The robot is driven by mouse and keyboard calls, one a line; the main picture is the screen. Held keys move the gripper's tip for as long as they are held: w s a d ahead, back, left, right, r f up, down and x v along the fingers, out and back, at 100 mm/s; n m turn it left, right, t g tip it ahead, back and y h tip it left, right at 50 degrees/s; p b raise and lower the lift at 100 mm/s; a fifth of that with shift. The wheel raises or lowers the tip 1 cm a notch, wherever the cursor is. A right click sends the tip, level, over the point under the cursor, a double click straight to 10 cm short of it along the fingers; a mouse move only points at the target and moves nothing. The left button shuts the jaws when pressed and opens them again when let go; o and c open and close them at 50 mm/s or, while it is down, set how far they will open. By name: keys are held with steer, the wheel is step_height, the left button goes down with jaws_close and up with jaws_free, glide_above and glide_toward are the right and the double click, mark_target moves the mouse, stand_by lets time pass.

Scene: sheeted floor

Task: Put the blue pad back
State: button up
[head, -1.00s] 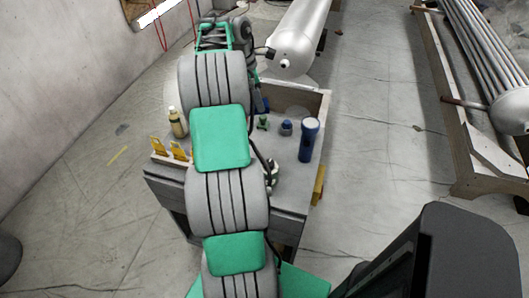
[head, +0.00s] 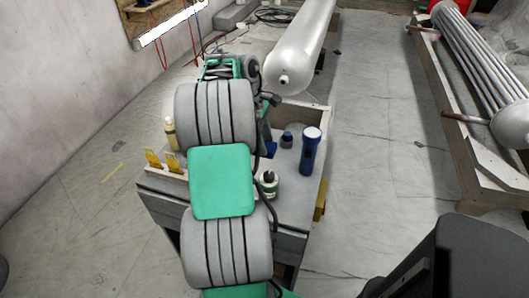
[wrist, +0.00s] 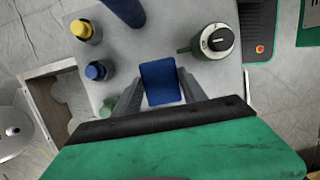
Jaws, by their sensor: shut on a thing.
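The blue pad (wrist: 160,82) shows between the two fingers of my gripper (wrist: 160,90) in the wrist view, over the grey top of the bench. My gripper is shut on it. In the head view my arm covers most of the gripper, and only a small blue part of the pad (head: 271,149) shows beside the arm. I cannot tell whether the pad touches the bench top (head: 285,215).
Yellow clips (head: 153,160) and a yellowish bottle (head: 170,134) are at the left. A wooden rim (head: 322,125) edges the bench.

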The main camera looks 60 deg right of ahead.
steer(key=d+f, duration=0.1)
steer(key=w+d+f, duration=0.1)
steer(key=f, duration=0.1)
steer(key=d+f, duration=0.1)
steer(key=f, duration=0.1)
steer(key=shift+w+d+f+b, duration=0.2)
steer(key=shift+w+d+b, duration=0.05)
steer(key=shift+w+b, duration=0.1)
steer(key=shift+f+b, duration=0.5)
steer(key=shift+f, duration=0.9)
steer(key=shift+f, duration=0.1)
steer(key=o, duration=1.2)
